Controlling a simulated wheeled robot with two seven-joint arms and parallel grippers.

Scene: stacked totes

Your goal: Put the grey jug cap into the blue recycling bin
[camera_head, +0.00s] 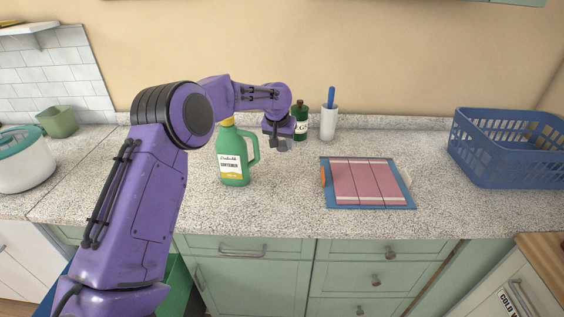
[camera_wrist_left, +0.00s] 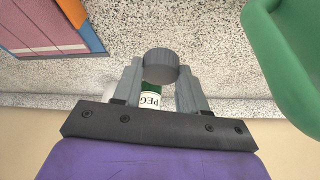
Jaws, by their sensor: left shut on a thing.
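My left gripper (camera_head: 279,142) is above the counter, just right of the green softener jug. In the left wrist view, my left gripper (camera_wrist_left: 161,78) is shut on the grey jug cap (camera_wrist_left: 162,64), a round ribbed cap between the fingertips. The cap is small and hard to make out in the head view. A blue edge (camera_head: 52,299) at the bottom left of the head view looks like the blue recycling bin; my arm hides most of it. My right gripper is not in view.
The green softener jug (camera_head: 235,168) stands close to the gripper. A dark green bottle (camera_head: 300,119) and a white holder (camera_head: 328,124) stand behind. A pink-and-blue folded item (camera_head: 367,183) and blue basket (camera_head: 505,150) are right. A green bin (camera_head: 178,287) is below the counter.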

